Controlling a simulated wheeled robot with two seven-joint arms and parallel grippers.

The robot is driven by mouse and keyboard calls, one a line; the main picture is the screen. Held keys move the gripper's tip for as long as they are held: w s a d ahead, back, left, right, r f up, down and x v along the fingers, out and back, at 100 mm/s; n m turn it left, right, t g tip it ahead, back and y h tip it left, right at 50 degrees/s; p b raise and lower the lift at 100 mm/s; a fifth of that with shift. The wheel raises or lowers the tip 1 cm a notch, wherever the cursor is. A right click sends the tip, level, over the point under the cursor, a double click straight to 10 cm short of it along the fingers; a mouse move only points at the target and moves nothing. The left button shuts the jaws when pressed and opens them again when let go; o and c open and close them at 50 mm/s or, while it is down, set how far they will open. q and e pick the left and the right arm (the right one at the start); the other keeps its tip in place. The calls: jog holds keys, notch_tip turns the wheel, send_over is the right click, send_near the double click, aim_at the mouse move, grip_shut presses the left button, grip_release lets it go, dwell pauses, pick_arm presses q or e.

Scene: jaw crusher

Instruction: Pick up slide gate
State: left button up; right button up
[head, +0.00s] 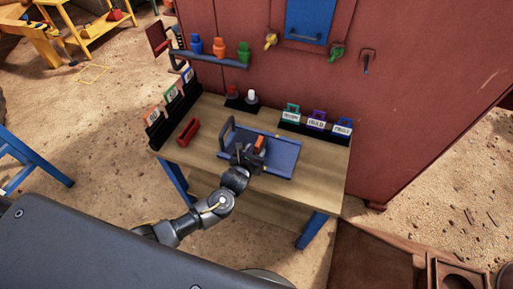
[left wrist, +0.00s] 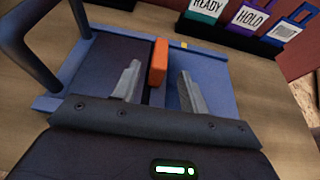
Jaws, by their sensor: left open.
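What looks like the slide gate is a flat blue plate assembly (head: 283,161) lying on the table. It has a dark upright handle (head: 227,131) on its left side. An upright orange block (head: 262,143) stands near its middle. In the left wrist view the assembly (left wrist: 215,78) has a darker left part, and the orange block (left wrist: 158,62) shows just beyond the gap between my fingers. My left gripper (head: 250,157) is open and over the plate; the left wrist view shows its two fingers (left wrist: 158,88) apart with nothing clearly held. My right gripper is not in view.
The wooden table (head: 205,163) stands against a red wall. A red tray (head: 188,132) and card racks (head: 174,107) are at its left. Labelled tags (head: 316,121) stand at the back right. Red and white buttons (head: 242,97) are behind the plate. Bare wood lies left of the plate.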

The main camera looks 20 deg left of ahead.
aim_at(259, 142)
pick_arm(q)
jog(key=shift+x, duration=2.85)
jog(key=shift+w+a+r, duration=0.1)
jog(key=shift+a+r, duration=0.05)
jog(key=shift+r, duration=0.05)
jog(key=shift+c, duration=0.3)
grip_shut()
jog(key=shift+w+r, duration=0.1)
jog(key=shift+r, duration=0.05)
